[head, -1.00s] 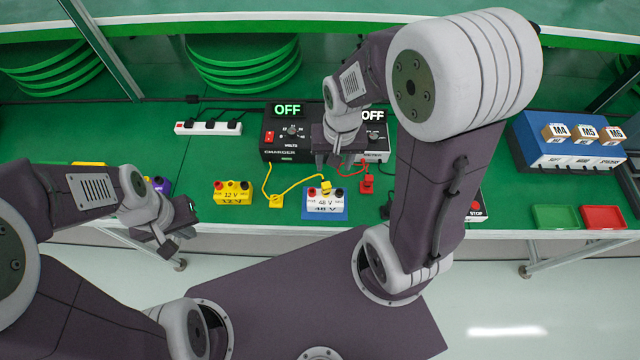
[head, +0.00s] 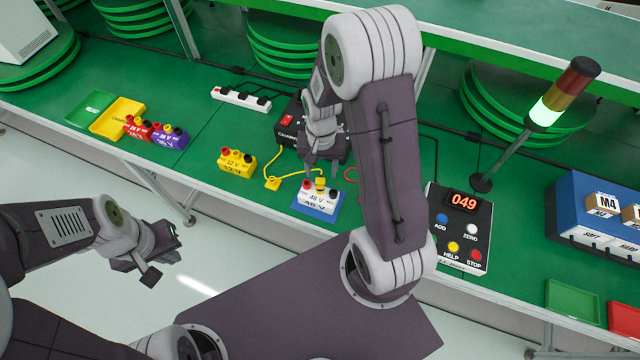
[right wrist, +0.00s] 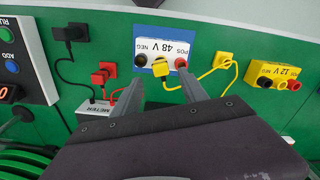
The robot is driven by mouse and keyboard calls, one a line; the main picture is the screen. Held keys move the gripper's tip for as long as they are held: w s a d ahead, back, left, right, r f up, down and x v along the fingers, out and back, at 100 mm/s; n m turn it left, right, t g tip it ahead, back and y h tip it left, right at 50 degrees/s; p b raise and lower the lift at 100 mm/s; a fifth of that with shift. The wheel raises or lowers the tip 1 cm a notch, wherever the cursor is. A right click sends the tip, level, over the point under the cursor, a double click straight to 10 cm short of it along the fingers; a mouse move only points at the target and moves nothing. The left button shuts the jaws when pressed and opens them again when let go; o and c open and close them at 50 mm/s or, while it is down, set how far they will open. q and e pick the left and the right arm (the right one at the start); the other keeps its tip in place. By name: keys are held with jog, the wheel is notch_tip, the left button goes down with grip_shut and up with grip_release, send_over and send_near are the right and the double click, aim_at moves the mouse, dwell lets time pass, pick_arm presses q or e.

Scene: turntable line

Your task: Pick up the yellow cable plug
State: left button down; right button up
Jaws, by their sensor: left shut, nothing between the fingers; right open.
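One yellow cable plug (head: 320,184) is at the white and blue 48 V block (head: 318,203), between its red and black posts. It also shows in the right wrist view (right wrist: 161,67). A second yellow plug (head: 272,184) lies on the green bench left of the block, on the same yellow cable; the wrist view shows it too (right wrist: 222,60). My right gripper (head: 321,168) is open above and behind the 48 V block. In the wrist view its fingers (right wrist: 160,84) are spread below the first plug, with nothing between them. My left gripper (head: 161,266) is shut and empty, off the bench's front edge.
A yellow 12 V block (head: 237,162) stands left of the 48 V block. A red plug (right wrist: 104,73) and a black plug (right wrist: 70,33) lie nearby. A button panel (head: 460,230) reading 049 and a signal lamp (head: 562,95) stand to the right. The charger is partly hidden.

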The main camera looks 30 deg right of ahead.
aim_at(320, 180)
notch_tip(320, 180, down, 6)
jog(key=shift+a+f, duration=0.1)
grip_shut()
